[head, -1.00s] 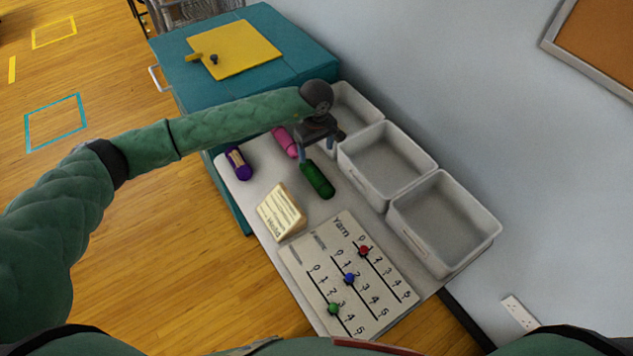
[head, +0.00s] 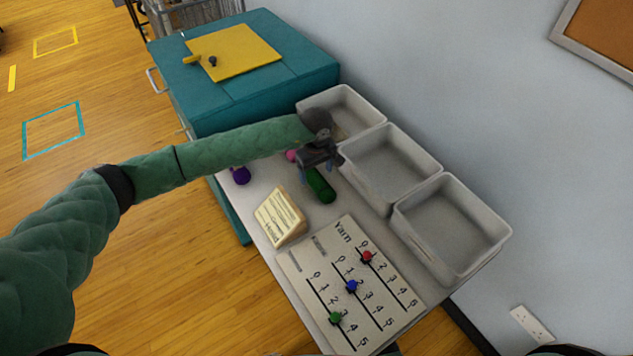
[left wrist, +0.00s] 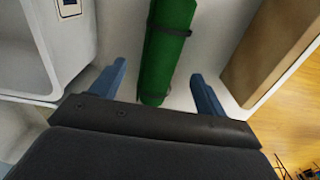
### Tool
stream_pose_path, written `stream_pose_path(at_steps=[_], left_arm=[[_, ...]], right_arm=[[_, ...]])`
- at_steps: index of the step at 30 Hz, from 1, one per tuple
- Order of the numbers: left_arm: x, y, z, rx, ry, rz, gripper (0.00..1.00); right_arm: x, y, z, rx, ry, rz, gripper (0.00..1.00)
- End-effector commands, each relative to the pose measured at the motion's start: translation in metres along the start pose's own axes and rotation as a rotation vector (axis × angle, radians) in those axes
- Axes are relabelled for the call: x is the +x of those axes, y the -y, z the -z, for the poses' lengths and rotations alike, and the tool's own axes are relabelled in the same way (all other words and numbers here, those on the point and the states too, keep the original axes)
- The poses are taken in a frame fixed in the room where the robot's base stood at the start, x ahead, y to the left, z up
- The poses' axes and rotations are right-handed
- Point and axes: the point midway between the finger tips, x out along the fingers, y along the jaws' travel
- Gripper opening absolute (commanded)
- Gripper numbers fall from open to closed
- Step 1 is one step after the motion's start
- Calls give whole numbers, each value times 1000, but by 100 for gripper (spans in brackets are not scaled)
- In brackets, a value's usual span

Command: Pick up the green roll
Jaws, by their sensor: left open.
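The green roll (head: 321,187) lies on the white table, beside the middle tray. In the left wrist view the green roll (left wrist: 167,50) has dark bands and its near end lies between the two blue fingers, with a gap on each side. My left gripper (head: 318,170) is open over the far end of the roll and hides that end in the head view. Its blue fingers also show in the left wrist view (left wrist: 160,88). My right gripper is not in view.
Three pale trays stand along the wall: far (head: 364,103), middle (head: 425,169) and near (head: 487,246). A purple roll (head: 241,175) and a partly hidden pink roll (head: 291,155) lie left. A cream wedge sign (head: 277,215) and the Yarn counting board (head: 377,310) lie nearer.

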Motion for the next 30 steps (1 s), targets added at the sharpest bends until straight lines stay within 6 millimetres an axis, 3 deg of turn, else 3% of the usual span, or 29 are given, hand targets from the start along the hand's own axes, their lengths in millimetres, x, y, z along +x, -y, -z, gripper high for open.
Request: stream_pose_path(at_steps=[7, 16, 24, 30], left_arm=[[34, 0, -2, 0, 3, 1, 75], [40, 0, -1, 1, 1, 0, 75], [40, 0, -2, 1, 1, 0, 25], [40, 0, -1, 1, 1, 0, 25]], right_arm=[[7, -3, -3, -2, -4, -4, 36], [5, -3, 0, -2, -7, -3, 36], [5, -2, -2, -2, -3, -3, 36], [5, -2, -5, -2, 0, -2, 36]])
